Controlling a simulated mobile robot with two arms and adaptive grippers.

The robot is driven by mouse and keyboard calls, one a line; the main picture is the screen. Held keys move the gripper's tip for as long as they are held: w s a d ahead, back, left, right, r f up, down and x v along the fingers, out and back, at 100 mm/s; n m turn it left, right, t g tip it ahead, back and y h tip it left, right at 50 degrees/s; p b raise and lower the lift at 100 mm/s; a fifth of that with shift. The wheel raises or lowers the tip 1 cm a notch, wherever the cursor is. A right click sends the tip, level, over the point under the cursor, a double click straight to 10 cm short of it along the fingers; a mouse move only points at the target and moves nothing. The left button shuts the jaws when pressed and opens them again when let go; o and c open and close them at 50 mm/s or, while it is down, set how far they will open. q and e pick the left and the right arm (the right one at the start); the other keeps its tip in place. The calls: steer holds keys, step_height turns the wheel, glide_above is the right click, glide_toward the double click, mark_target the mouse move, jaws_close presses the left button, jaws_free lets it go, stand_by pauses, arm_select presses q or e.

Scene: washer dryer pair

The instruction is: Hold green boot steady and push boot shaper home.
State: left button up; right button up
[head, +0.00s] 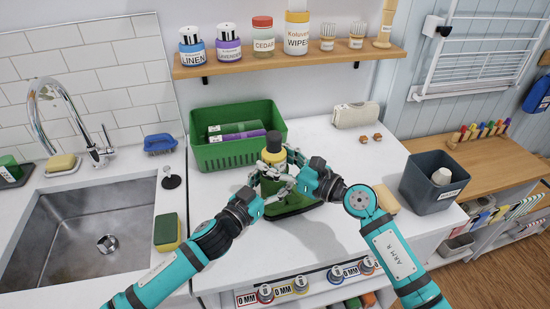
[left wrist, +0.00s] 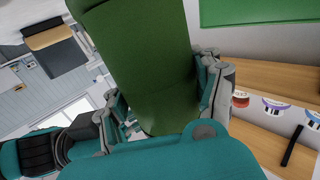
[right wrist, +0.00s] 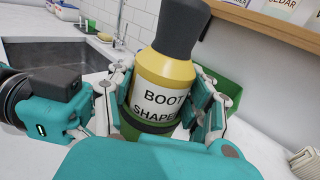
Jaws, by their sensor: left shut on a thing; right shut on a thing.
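The green boot (head: 291,205) stands upright on the white counter in the head view, and its shaft (left wrist: 148,55) fills the middle of the left wrist view. The boot shaper (head: 273,151), yellow with a dark knob and a white label, stands upright at the top of the boot; it also shows in the right wrist view (right wrist: 162,82). My left gripper (head: 268,190) is shut around the boot's shaft. My right gripper (head: 281,165) is shut on the boot shaper, just above the boot's green rim. The grippers hide much of the boot, and how deep the shaper sits cannot be seen.
A green basket (head: 205,153) stands close behind the boot. The sink (head: 90,240) is at the left, with a sponge (head: 167,232) by its edge. A dark grey bin (head: 425,190) stands at the right. A shelf (head: 290,60) with bottles runs above. The counter front right is fairly clear.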

arm_select(q)
steer(key=shift+s, duration=0.1)
arm_select(e)
steer(key=o, duration=1.2)
steer(key=shift+f, duration=0.45)
arm_select(q)
steer(key=shift+r, duration=0.1)
arm_select(e)
steer(key=shift+o, duration=0.2)
steer(key=shift+d, duration=0.15)
steer(key=shift+f, duration=0.15)
steer(key=shift+d, duration=0.15)
steer(key=shift+s+d, duration=0.15)
steer(key=shift+d, duration=0.15)
steer(key=r+v, duration=0.1)
steer(key=v, duration=0.9)
steer(key=shift+s+d, duration=0.15)
steer(key=shift+s, duration=0.3)
